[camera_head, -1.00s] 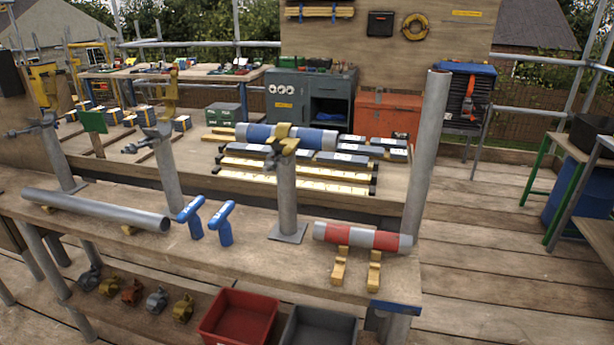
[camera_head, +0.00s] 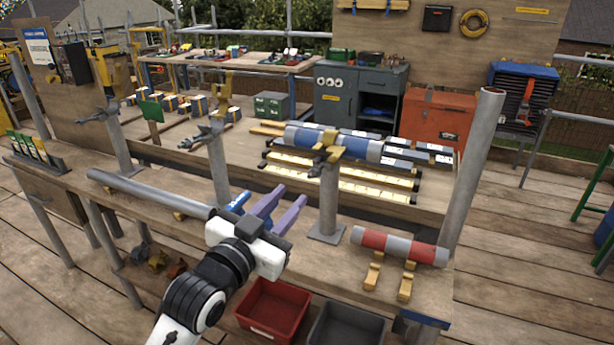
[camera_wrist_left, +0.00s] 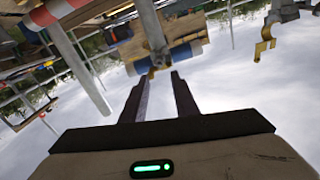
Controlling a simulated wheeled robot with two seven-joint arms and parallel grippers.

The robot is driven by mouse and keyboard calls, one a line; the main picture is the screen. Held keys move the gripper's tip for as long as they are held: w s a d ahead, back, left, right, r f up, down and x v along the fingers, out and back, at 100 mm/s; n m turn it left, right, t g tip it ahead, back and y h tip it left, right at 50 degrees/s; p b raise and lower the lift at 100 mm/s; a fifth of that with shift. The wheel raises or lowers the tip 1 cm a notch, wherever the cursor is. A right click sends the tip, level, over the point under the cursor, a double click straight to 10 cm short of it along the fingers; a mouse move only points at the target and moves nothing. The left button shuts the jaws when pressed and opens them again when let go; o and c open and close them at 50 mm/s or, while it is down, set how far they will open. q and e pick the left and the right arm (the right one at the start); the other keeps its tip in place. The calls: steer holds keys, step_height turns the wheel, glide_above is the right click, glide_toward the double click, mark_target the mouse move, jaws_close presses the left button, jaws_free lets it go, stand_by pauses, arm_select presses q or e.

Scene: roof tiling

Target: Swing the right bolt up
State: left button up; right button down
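My left gripper (camera_head: 291,195) is open and empty above the front bench, left of the right short post (camera_head: 328,205). A gold coupler (camera_head: 328,150) sits on top of that post, with a grey part at its left side. The bolt itself is too small to make out. In the left wrist view, the picture is upside down; the two fingers (camera_wrist_left: 160,74) are apart, and the post (camera_wrist_left: 150,22) and gold coupler (camera_wrist_left: 158,66) show beyond them. Two other posts carry couplers (camera_head: 212,133) (camera_head: 98,118) farther left. My right gripper is not in view.
A grey pipe (camera_head: 150,193) lies left on the bench. A blue tool (camera_head: 239,202) is partly hidden by my gripper. A red-and-grey tube (camera_head: 400,246) lies right of the post. A tall pole (camera_head: 474,170) stands at the right end. Red (camera_head: 270,305) and grey bins stand below.

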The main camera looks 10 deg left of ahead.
mark_target(317, 171)
arm_select(q)
steer(key=x, duration=0.9)
steer(key=shift+f, duration=0.1)
jaws_close()
